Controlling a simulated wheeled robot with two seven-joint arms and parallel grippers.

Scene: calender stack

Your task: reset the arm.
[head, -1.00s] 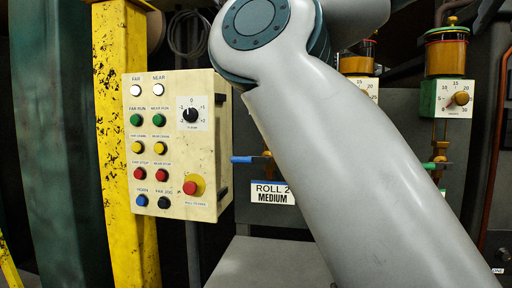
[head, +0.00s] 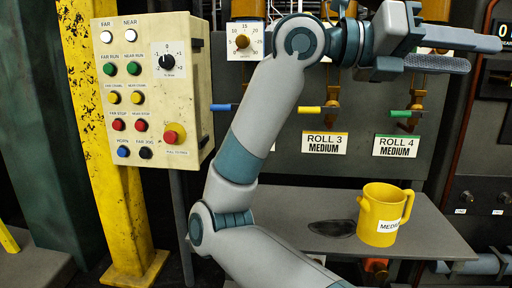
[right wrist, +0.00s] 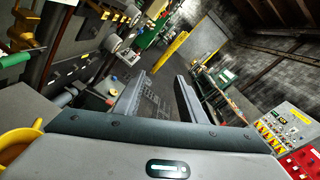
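My right arm rises through the middle of the head view and bends to the right at the top. My right gripper (head: 484,55) is at the upper right of that view, pointing right, in front of the machine and above the yellow jug. Its two fingers stand apart with nothing between them. In the right wrist view, the two dark fingers (right wrist: 161,77) also show a clear gap. My left gripper is not in view.
A yellow jug (head: 379,220) with a "MEDIUM" label stands on a grey table (head: 440,240); a dark patch (head: 332,228) lies beside it. A button panel (head: 150,85) and a yellow post (head: 88,150) are at left. Valves with coloured handles line the back.

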